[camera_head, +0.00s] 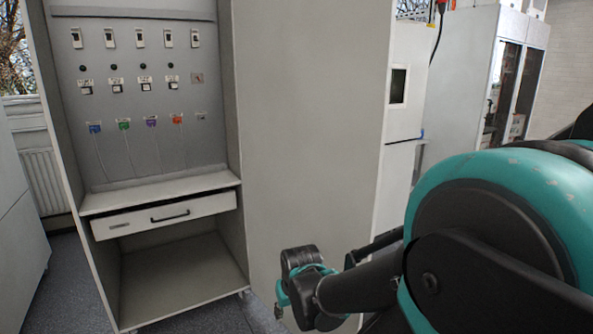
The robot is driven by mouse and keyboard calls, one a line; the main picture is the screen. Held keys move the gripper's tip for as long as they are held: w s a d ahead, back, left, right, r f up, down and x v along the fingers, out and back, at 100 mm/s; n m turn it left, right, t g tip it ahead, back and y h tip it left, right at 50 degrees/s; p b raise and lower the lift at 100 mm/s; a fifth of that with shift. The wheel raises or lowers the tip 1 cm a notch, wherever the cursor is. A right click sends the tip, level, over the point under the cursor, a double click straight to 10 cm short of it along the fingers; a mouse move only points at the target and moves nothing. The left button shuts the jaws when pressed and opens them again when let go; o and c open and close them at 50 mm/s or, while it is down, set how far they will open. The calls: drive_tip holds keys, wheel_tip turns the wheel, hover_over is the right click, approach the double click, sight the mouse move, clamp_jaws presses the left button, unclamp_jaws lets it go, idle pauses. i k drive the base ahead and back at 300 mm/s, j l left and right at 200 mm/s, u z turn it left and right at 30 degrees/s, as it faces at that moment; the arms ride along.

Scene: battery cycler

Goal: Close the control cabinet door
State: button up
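The control cabinet (160,80) stands at the left with its front open. Its inner panel shows rows of switches, sockets and coloured plugs with thin cables. The cabinet door (310,130) is a tall, plain grey panel standing open, joined along the cabinet's right side. My arm reaches in from the right, in front of the door's lower part. The arm's far end with my gripper (284,297) is low, near the door's lower left part. Its fingers are not clearly visible, and I cannot tell whether it touches the door. The door's lower right part is hidden behind my arm.
A drawer (165,215) with a black handle sits below the panel, over an empty lower compartment (180,278). Behind the door stand a narrow grey cabinet (405,100) and a glass-fronted cabinet (500,95). Dark floor (70,285) shows at the lower left.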

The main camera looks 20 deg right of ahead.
sight(314, 77)
drive_tip(key=l+u, duration=0.15)
drive_tip(key=l, duration=0.25)
drive_tip(key=k+l+u, duration=0.15)
drive_tip(key=l, duration=0.25)
drive_tip(key=k+l+u, duration=0.2)
drive_tip(key=l, duration=0.2)
drive_tip(key=l+u, duration=0.15)
drive_tip(key=l, duration=0.25)
drive_tip(key=k+l+u, duration=0.15)
drive_tip(key=l, duration=0.2)
drive_tip(key=l+u, duration=0.15)
drive_tip(key=l, duration=0.45)
drive_tip(key=l+u, duration=0.15)
drive_tip(key=l, duration=0.5)
drive_tip(key=l+u, duration=0.15)
drive_tip(key=l, duration=0.45)
drive_tip(key=k+l+u, duration=0.1)
drive_tip(key=l, duration=0.5)
drive_tip(key=k+l+z, duration=0.15)
drive_tip(key=z, duration=0.15)
drive_tip(key=k+l, duration=0.05)
drive_tip(key=k, duration=0.05)
